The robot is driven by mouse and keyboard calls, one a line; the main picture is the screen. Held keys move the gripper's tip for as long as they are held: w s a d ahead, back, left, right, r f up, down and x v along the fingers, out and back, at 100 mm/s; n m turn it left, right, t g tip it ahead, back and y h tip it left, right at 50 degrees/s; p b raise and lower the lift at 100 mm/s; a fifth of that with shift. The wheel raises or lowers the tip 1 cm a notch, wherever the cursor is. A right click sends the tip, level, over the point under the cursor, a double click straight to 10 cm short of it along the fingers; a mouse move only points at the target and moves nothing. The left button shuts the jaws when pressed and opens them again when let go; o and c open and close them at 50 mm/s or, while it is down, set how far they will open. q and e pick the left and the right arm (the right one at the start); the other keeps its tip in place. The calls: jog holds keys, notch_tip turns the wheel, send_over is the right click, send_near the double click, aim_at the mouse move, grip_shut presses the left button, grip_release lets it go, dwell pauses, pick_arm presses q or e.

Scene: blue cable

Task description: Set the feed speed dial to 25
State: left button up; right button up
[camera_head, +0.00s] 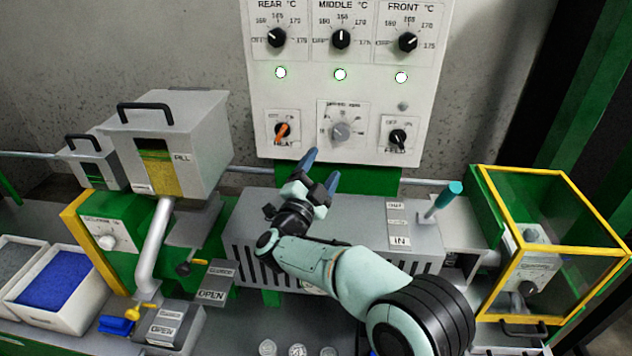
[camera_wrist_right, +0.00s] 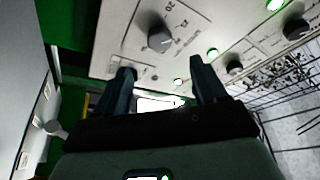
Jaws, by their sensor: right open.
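A grey dial (camera_head: 340,131) sits in the bottom middle of the white control panel, between an orange switch and a black one. Its heading is too small to read surely, and I cannot tell its exact setting. Another pale dial (camera_head: 107,242) is on the green unit at left, its label also unclear. My right gripper (camera_head: 320,170) is open and empty, just below and left of the panel's grey dial and apart from it. In the right wrist view the open fingers (camera_wrist_right: 162,68) point toward the panel, with a large knob (camera_wrist_right: 160,38) above the gap. My left gripper is out of view.
The orange heat switch (camera_head: 283,131) and black feed switch (camera_head: 398,138) flank the grey dial. Three temperature knobs and lit lamps (camera_head: 340,74) are above. A grey slotted housing (camera_head: 360,215) lies below; a teal-handled lever (camera_head: 447,196) and yellow-framed guard (camera_head: 552,170) stand right.

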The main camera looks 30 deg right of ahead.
jog(key=shift+v, duration=1.55)
